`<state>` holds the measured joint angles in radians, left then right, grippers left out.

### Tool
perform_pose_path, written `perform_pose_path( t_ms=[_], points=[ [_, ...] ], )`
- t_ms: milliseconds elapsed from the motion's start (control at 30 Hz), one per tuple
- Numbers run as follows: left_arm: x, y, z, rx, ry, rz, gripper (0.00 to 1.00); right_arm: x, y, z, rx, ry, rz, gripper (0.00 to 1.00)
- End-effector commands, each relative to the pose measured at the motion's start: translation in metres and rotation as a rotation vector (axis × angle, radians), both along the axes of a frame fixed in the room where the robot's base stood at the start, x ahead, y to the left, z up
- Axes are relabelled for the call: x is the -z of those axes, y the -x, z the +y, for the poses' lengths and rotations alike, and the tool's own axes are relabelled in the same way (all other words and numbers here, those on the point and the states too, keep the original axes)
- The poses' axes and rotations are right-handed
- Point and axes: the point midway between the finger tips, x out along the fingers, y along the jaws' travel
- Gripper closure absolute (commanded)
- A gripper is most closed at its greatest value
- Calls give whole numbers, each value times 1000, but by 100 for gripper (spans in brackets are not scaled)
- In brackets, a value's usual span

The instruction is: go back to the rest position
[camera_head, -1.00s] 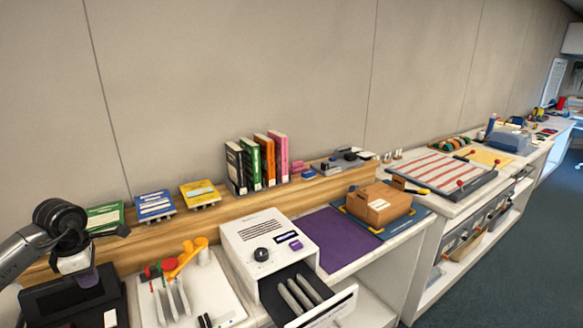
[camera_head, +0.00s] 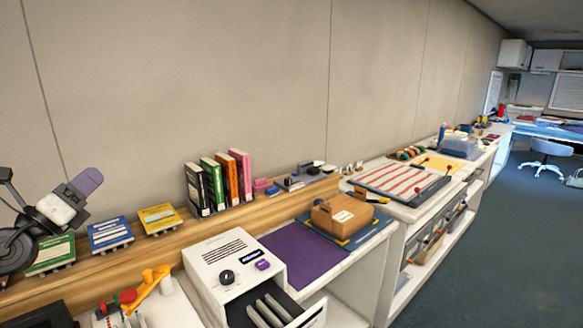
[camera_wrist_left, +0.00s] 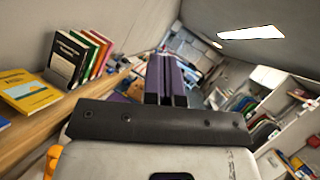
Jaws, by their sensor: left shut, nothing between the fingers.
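My left gripper (camera_head: 86,182) is at the far left of the head view, raised in front of the wall above the green and blue cards on the wooden ledge. Its purple fingers point up and to the right. In the left wrist view the two purple fingers (camera_wrist_left: 166,82) are close together with nothing between them. The gripper is shut, empty and apart from everything on the counter. My right gripper is not in view.
A white box (camera_head: 232,268) with an open drawer stands on the counter. Books (camera_head: 219,181) stand on the ledge (camera_head: 165,240). A cardboard box (camera_head: 342,215) sits beyond a purple mat (camera_head: 300,245). The floor (camera_head: 480,260) at right is clear.

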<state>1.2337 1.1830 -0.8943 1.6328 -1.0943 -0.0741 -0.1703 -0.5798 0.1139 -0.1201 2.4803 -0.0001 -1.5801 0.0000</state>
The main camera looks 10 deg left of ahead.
Motion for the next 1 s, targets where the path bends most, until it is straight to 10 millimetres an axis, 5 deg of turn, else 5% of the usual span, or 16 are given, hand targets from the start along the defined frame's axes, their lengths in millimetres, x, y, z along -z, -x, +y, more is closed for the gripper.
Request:
perform_pose_path(
  t_ms=[100,200,367,467,600,800,1000],
  points=[
    [-51,23,-12,29,305,-167,100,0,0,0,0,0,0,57],
    [-72,41,-18,54,582,-255,100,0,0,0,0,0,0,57],
    [-55,57,-30,64,1050,-262,100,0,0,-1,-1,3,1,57],
    [-10,60,-46,28,1350,-165,100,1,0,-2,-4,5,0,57],
    [86,70,-83,-91,1696,91,100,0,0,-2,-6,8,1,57],
    [209,106,-140,-221,1959,478,100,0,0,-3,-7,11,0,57],
    [301,156,-179,-292,2142,745,100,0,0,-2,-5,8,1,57]
  ],
)
